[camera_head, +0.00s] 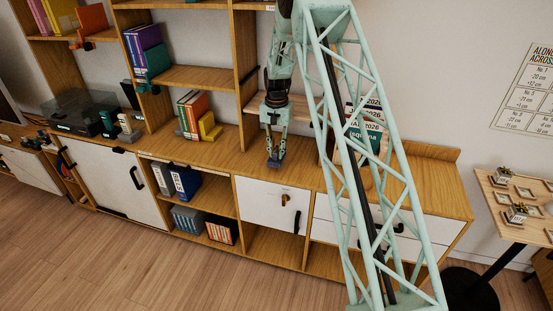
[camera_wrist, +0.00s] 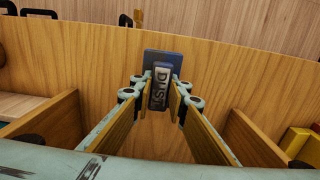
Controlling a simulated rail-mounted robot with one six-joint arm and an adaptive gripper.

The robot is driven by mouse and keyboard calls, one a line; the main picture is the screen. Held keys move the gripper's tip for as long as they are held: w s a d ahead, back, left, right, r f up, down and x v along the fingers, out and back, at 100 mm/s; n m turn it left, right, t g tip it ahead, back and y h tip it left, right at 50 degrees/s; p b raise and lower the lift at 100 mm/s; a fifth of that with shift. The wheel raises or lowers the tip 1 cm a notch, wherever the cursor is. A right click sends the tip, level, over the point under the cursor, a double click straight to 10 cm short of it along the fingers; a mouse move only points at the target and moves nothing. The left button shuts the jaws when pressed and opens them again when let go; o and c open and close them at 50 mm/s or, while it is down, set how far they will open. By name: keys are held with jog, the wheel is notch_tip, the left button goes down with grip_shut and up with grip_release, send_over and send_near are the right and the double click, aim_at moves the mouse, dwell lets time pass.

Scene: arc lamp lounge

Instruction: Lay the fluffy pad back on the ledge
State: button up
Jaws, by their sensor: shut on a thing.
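The pad also shows as a small dark block (camera_head: 274,162) under the fingertips in the head view. It is at or just above the wooden cabinet top (camera_head: 320,176), which looks like the ledge; I cannot tell whether it touches. The pad's lower part is partly hidden by the fingers.
Orange and green books with a yellow bookend (camera_head: 209,127) stand left of my gripper. Drawers with black handles (camera_head: 297,222) are below. The cabinet top in front of the pad is clear.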

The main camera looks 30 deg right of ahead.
aim_at(277, 150)
jog(key=shift+f, duration=1.8)
jog(key=shift+f, duration=0.1)
jog(key=o, duration=0.9)
notch_tip(277, 150, up, 11)
jog(key=shift+f, duration=0.2)
jog(key=shift+r+p, duration=0.3)
jog(key=shift+r, duration=0.55)
